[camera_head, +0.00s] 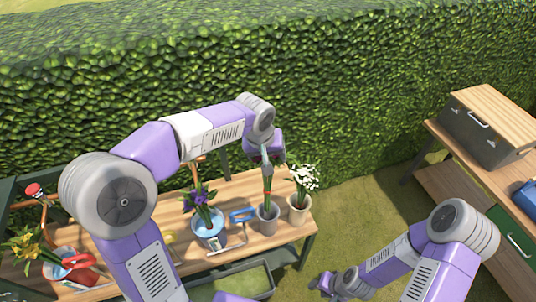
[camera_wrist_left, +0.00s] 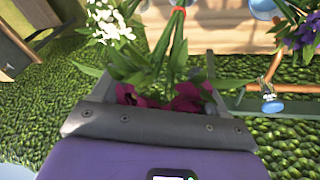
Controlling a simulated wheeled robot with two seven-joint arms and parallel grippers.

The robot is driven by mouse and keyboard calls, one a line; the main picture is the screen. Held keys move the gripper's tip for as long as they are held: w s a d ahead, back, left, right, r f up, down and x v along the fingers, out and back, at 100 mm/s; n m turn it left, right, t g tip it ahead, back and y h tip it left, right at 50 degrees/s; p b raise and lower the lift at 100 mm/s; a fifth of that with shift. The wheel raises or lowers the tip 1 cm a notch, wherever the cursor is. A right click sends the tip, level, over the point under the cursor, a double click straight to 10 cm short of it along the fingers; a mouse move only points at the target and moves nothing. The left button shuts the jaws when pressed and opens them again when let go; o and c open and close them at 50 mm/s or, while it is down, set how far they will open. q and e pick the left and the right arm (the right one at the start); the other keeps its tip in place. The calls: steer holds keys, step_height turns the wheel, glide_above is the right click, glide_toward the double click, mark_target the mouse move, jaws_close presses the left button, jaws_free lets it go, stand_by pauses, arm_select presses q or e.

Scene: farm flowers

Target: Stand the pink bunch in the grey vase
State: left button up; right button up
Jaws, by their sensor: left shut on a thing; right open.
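My left gripper (camera_head: 266,158) is shut on the pink bunch and holds it upright, blooms up, over the bench. The bunch's green stems (camera_head: 267,182), with a red tie, hang below the gripper. In the left wrist view the magenta blooms (camera_wrist_left: 190,98) sit between the jaws. The grey vase (camera_head: 268,226) stands on the bench directly below. The stem ends reach its mouth; I cannot tell how deep they go. My right gripper (camera_head: 335,285) is open and empty, low in front of the bench.
A pale pot (camera_head: 299,214) with white flowers stands close right of the vase. A pail (camera_head: 209,236) with purple flowers and a blue-handled tool (camera_head: 243,215) are to its left. Yellow flowers (camera_head: 24,246) stand far left. A hedge rises behind; a second table (camera_head: 470,185) is at right.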

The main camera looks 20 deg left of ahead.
mark_target(268, 185)
arm_select(q)
steer(key=shift+f+b, duration=5.5)
steer(key=shift+f, duration=1.6)
steer(key=o, duration=1.6)
steer(key=shift+o, duration=0.2)
steer(key=p+v, duration=0.2)
steer(key=v, duration=0.5)
steer(key=shift+s+r, duration=0.1)
steer(key=shift+r, duration=0.2)
steer(key=shift+f, duration=0.1)
